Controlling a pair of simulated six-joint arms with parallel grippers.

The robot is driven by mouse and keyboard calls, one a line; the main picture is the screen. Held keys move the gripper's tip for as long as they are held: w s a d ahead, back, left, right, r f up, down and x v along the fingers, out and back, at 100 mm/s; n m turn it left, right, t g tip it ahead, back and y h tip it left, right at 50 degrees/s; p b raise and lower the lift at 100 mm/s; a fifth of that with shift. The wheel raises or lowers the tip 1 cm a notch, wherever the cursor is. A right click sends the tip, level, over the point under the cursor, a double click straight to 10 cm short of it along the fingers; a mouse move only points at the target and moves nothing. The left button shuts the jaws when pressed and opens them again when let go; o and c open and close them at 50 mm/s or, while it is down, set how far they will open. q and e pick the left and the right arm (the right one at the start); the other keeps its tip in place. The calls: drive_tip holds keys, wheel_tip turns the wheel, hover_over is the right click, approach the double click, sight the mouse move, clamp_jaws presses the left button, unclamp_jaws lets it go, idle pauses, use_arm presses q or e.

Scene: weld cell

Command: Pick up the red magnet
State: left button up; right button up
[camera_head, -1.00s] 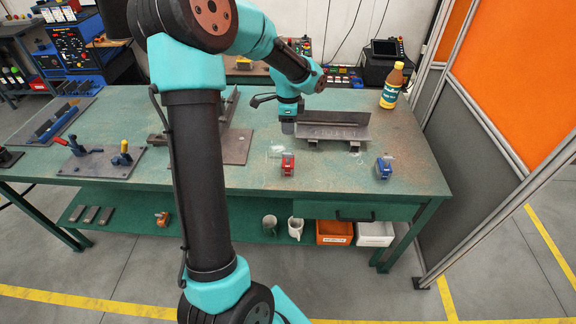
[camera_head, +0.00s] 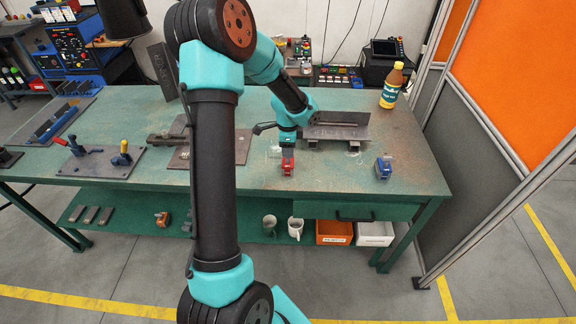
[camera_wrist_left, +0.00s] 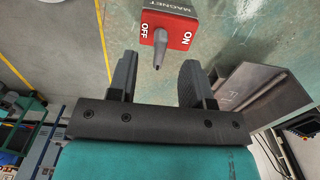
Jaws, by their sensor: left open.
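The red magnet (camera_head: 287,168) sits on the green table, left of the angled steel piece. In the left wrist view the red magnet (camera_wrist_left: 171,24) shows its OFF and ON labels and a dark lever, just beyond the fingertips. My left gripper (camera_head: 287,154) is just above and behind the magnet and partly covers it in the head view. In the left wrist view its two fingers (camera_wrist_left: 157,75) are spread apart with nothing between them. My right gripper is not in view.
A steel angle piece (camera_head: 338,125) lies close to the right of my left gripper. A blue magnet (camera_head: 383,167) stands farther right. A yellow bottle (camera_head: 392,86) stands at the back right. Fixture plates lie to the left (camera_head: 102,162). The table front between the two magnets is clear.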

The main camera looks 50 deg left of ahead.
sight(288, 165)
use_arm(q)
drive_tip(key=shift+f, duration=2.6)
clamp_jaws()
